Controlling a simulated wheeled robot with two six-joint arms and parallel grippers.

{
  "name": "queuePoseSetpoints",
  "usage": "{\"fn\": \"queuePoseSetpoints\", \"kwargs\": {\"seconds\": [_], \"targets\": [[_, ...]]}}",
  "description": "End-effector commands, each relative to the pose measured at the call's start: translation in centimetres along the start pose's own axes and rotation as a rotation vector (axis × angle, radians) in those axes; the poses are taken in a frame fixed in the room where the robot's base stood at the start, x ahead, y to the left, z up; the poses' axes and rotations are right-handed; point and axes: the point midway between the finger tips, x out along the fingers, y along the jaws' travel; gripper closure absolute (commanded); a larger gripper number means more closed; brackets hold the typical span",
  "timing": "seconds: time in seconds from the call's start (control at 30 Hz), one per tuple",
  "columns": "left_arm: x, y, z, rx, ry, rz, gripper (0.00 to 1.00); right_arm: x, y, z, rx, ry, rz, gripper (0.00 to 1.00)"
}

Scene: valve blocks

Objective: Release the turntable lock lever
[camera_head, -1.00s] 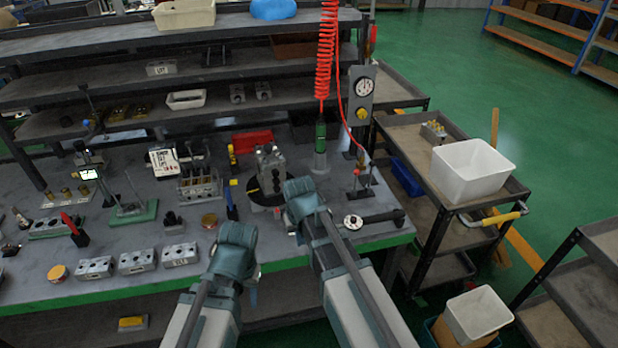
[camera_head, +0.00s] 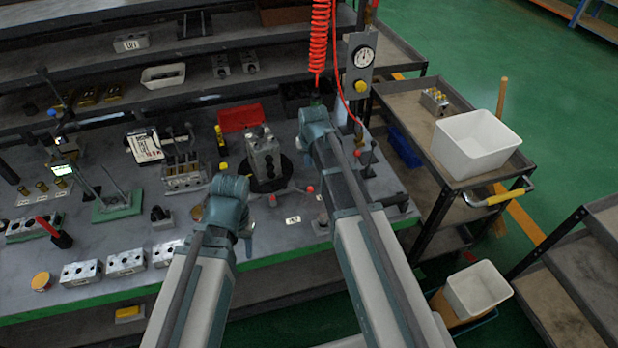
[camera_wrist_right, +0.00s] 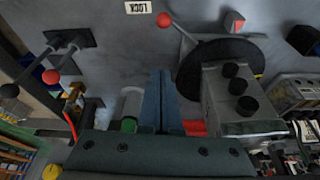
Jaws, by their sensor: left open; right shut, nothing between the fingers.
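The turntable (camera_head: 270,183) is a black disc carrying a grey valve block (camera_head: 263,158). A thin lever with a red ball (camera_head: 310,188) reaches from its front right side. In the right wrist view the red ball (camera_wrist_right: 164,19) is near the top, beside the LOCK label (camera_wrist_right: 138,7). My right gripper (camera_wrist_right: 160,75) is shut and empty, beside the valve block (camera_wrist_right: 235,98) and apart from the ball. In the head view its fingers are mostly hidden behind its wrist. My left gripper (camera_head: 246,240) is open and empty near the table's front edge, front-left of the turntable.
A second red-topped piece (camera_head: 272,200) stands at the turntable's front. A red hose (camera_head: 321,45) and gauge panel (camera_head: 361,70) are close to my right arm. A red bin (camera_head: 242,117) lies behind the turntable. Grey blocks (camera_head: 125,262) line the front left.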

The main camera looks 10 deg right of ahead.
Motion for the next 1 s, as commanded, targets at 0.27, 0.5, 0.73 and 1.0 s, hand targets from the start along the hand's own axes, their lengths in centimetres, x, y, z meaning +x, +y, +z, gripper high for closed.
{"fn": "queuePoseSetpoints", "kwargs": {"seconds": [0.27,0.5,0.73,1.0], "targets": [[1.4,0.1,-0.1,0.0,0.0,0.0,0.5,1.5,0.0,0.1,-0.001,0.0,0.0,1.0],[4.3,0.4,-0.3,0.0,0.0,0.0,0.5,4.5,0.0,0.1,-0.001,0.0,0.0,1.0],[7.6,0.7,-0.5,0.0,0.0,0.0,0.5,8.0,0.0,0.1,-0.001,0.0,0.0,1.0],[9.0,0.9,-0.5,0.0,0.0,0.0,0.5,8.9,0.0,1.7,-0.001,-0.001,0.0,1.0]]}}
